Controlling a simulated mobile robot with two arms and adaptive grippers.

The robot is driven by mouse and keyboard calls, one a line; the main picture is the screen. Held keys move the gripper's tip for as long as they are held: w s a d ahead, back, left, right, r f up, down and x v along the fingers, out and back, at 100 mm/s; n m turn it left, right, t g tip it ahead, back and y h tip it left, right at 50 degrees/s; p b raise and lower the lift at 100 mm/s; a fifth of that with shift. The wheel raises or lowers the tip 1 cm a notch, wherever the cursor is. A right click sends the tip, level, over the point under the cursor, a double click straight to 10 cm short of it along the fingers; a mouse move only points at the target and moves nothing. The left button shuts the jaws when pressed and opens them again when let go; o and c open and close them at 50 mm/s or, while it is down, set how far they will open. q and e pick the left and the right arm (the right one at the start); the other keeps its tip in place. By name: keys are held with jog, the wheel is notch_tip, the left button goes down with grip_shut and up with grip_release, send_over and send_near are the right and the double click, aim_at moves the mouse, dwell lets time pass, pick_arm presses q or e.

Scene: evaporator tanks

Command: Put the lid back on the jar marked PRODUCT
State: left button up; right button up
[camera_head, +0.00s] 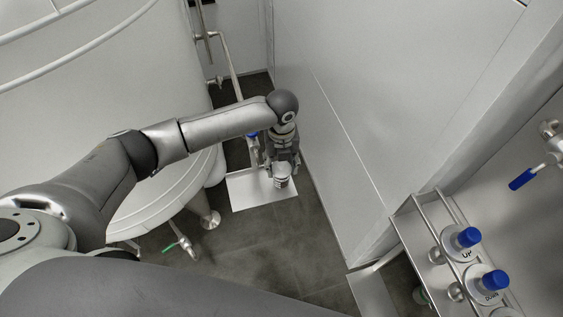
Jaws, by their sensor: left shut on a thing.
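My left gripper (283,168) reaches in from the left and points down over a white tray or plate (245,190) low by the wall. It is shut on a small pale grey-white item (283,183) at its fingertips. The item is too small to tell whether it is the lid or a jar. I cannot tell whether it touches the plate. No label reading PRODUCT can be made out. My right gripper is not in view.
A large pale tank (120,80) fills the left; a green-handled valve (171,247) is below it. A blue lever (522,179) juts above. Dark floor (255,240) is clear.

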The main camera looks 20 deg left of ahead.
pick_arm(q)
jog(key=shift+p, duration=0.3)
jog(key=shift+f, duration=0.15)
dwell(1.1)
jog(key=shift+p, duration=0.35)
dwell(0.4)
jog(key=o, duration=0.8)
jog(key=o, duration=0.5)
jog(key=shift+c, duration=0.2)
